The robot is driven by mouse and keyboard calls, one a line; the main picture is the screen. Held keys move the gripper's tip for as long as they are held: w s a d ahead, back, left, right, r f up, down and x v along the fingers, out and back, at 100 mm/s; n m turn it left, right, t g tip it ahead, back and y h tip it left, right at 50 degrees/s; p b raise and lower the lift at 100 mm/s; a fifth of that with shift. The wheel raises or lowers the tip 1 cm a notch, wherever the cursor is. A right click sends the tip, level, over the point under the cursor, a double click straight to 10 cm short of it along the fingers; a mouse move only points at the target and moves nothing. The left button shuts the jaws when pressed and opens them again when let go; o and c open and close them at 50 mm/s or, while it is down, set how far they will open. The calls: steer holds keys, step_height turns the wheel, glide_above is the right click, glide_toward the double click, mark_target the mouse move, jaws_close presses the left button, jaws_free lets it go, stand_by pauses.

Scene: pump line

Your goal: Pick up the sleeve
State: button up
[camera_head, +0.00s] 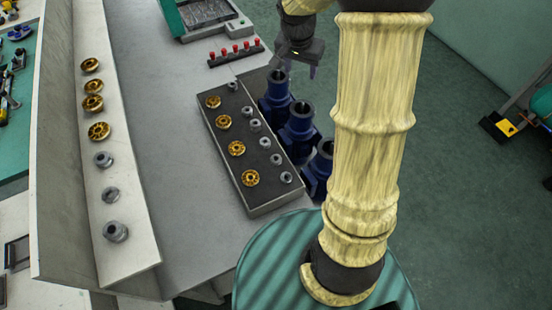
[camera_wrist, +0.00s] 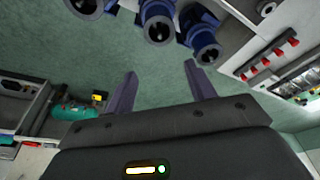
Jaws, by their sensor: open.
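Several small grey metal parts, which look like sleeves (camera_head: 255,125), stand in a line along the right side of a dark tray (camera_head: 268,205).
Three blue pump housings (camera_head: 298,130) stand beside the tray's right side; they also show in the wrist view (camera_wrist: 158,28). Brass wheels (camera_head: 236,148) sit on the tray and the ledge (camera_head: 135,248). A rack of red-topped pins (camera_head: 236,53) stands behind. The grey tabletop left of the tray is clear.

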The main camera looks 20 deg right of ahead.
steer(key=s+a+f+n+y, duration=0.1)
steer(key=s+a+n, duration=0.3)
steer(key=s, duration=0.5)
steer(key=s+a+f+n+y, duration=0.1)
steer(key=s+a+n, duration=0.3)
steer(key=s, duration=0.6)
steer(key=shift+f, duration=0.7)
steer(key=c, duration=0.4)
steer(key=shift+w, duration=0.1)
